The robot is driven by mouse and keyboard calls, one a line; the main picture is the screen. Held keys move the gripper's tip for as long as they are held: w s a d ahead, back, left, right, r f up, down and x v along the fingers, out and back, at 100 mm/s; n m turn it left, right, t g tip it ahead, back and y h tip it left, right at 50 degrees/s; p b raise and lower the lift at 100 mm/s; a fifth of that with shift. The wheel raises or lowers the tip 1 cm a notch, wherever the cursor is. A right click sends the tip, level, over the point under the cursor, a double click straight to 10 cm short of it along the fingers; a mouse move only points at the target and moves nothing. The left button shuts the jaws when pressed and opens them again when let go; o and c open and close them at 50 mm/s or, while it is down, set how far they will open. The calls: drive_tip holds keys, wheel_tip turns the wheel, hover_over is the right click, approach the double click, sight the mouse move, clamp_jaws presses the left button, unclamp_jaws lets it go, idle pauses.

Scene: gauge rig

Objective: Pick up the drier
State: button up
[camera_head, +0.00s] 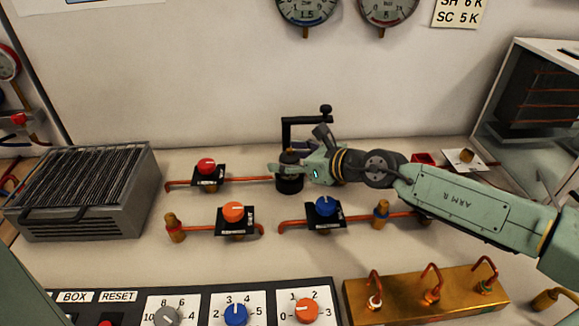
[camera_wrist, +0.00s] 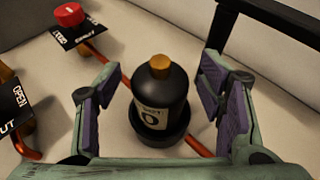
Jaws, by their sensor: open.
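The drier (camera_wrist: 160,104) is a black upright canister with a brass cap and a pale label, seated in a black round base on the worktop. In the head view the drier (camera_head: 289,184) stands at the middle of the bench, partly hidden by my gripper. My gripper (camera_wrist: 150,92) is open, with one padded finger on each side of the drier and a visible gap on both sides. It also shows in the head view (camera_head: 290,166), reaching in from the right around the drier's upper part.
A black bracket (camera_head: 303,121) stands close behind the drier. Copper pipe (camera_head: 245,180) runs left to a red-knob valve (camera_head: 206,166). Orange-knob (camera_head: 233,212) and blue-knob (camera_head: 327,206) valves sit in front. A finned grey unit (camera_head: 85,190) is at left, a brass manifold (camera_head: 420,299) at front right.

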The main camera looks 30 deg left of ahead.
drive_tip(key=shift+c, duration=0.4)
drive_tip(key=c, duration=1.4)
